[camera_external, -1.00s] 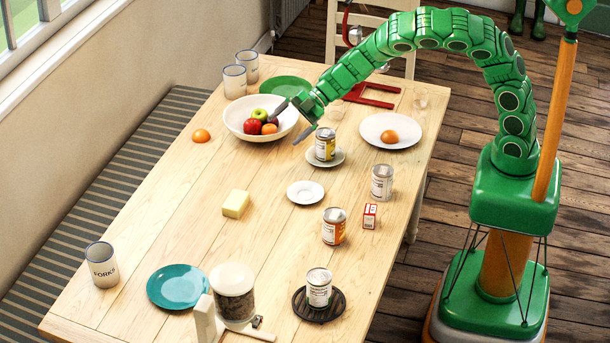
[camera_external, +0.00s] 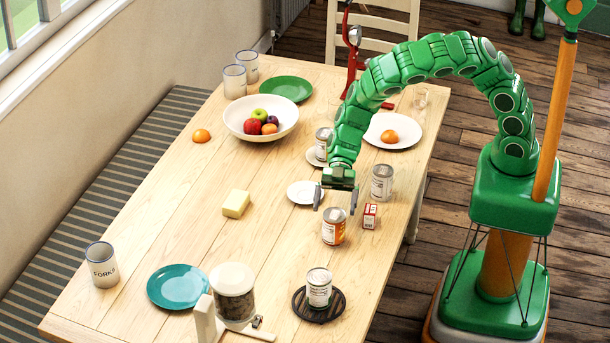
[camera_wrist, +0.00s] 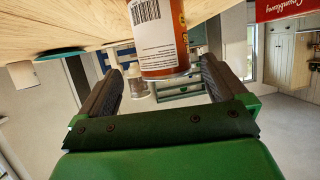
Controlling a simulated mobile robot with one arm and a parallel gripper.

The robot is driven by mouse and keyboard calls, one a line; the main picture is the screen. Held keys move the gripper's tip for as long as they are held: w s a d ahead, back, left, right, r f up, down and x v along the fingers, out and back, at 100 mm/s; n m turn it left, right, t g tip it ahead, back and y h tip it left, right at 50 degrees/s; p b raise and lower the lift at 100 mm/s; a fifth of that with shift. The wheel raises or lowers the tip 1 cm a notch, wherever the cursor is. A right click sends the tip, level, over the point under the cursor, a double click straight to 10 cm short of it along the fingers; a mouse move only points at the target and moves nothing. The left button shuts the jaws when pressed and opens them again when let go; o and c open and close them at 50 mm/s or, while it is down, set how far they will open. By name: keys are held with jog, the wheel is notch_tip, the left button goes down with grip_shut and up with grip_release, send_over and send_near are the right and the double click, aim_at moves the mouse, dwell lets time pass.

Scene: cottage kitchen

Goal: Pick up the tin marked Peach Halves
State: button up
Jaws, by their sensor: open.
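My gripper (camera_external: 336,202) is open and points down, close to a tin with an orange and white label (camera_external: 333,228). In the wrist view the orange and white tin (camera_wrist: 158,35) shows a barcode and lies in line with the gap between the open fingers. I cannot tell whether the fingertips reach around it. Other tins stand on the table: one by the small carton (camera_external: 381,183), one on a dark round trivet (camera_external: 319,288), and one partly behind my arm (camera_external: 322,143). No label is readable as Peach Halves.
A small red and white carton (camera_external: 370,215) stands right of the orange tin. A small white saucer (camera_external: 303,193) is just behind it, and yellow butter or cheese (camera_external: 236,203) lies left.

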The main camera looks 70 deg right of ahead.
aim_at(333, 230)
jog(key=shift+s+x, duration=0.15)
jog(key=shift+x, duration=1.1)
jog(key=shift+s+x, duration=0.1)
jog(key=shift+x, duration=1.15)
jog(key=c, duration=1.3)
jog(key=shift+r, duration=0.1)
